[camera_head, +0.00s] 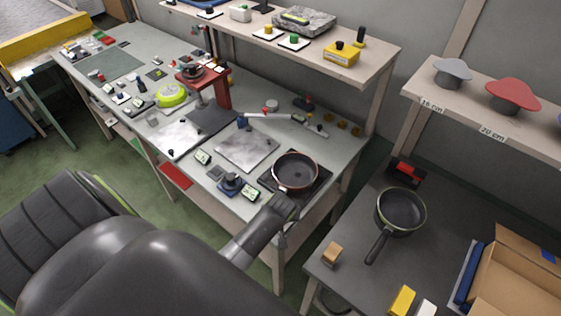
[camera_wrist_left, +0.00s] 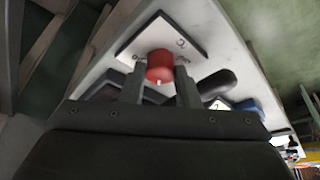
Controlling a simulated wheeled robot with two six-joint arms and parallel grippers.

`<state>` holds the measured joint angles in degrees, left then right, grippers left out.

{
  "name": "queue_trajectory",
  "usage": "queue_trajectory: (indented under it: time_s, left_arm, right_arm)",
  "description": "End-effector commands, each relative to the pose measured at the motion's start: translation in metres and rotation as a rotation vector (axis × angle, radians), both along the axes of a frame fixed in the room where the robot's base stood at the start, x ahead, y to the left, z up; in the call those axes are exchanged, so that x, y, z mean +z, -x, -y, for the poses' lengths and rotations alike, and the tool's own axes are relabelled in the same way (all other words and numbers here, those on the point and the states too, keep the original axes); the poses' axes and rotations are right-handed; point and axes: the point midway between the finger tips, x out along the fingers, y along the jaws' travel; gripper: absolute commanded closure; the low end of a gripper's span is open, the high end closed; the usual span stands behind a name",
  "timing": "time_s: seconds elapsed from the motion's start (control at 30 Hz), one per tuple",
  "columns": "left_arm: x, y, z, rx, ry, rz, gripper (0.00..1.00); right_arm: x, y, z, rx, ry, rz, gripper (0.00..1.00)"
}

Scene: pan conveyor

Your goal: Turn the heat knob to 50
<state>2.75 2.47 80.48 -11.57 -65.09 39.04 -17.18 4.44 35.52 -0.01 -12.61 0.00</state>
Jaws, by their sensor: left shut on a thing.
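The red heat knob (camera_wrist_left: 160,62) sits on a white dial plate (camera_wrist_left: 185,38) with dark markings too small to read surely. My left gripper (camera_wrist_left: 160,80) has one finger on each side of the knob and is shut on it. In the head view my left gripper (camera_head: 287,207) is at the front edge of the bench, just below the pan (camera_head: 296,172) on its dark square burner (camera_head: 322,190). There the knob is hidden by the gripper. My right gripper is not in view.
A small display (camera_head: 250,193) and a blue-based device (camera_head: 231,184) stand left of my left gripper. A second pan (camera_head: 401,212) and a wooden block (camera_head: 332,253) are on the dark table at right. A shelf (camera_head: 340,55) overhangs the bench's back.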

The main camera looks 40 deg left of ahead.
Motion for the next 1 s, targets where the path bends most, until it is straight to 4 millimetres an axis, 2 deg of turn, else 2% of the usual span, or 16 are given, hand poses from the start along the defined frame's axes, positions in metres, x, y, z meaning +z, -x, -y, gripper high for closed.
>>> queue_trajectory:
  time_s: [0.4, 0.43, 0.6, 1.0]
  left_arm:
    - [-0.0005, 0.0006, 0.0003, -0.006, 0.001, -0.003, 0.94]
    - [-0.0005, 0.0007, 0.0002, -0.005, 0.002, -0.003, 0.7]
    - [-0.0004, 0.0004, 0.0002, -0.005, 0.001, -0.002, 0.5]
    - [0.0041, 0.0013, 0.0014, -0.006, 0.001, 0.0, 0.5]
  right_arm:
    - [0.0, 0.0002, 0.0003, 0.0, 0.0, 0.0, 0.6]
    - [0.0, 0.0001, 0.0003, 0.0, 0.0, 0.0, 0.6]
    - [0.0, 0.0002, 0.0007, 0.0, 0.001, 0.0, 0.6]
    - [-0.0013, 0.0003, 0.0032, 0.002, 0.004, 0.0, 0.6]
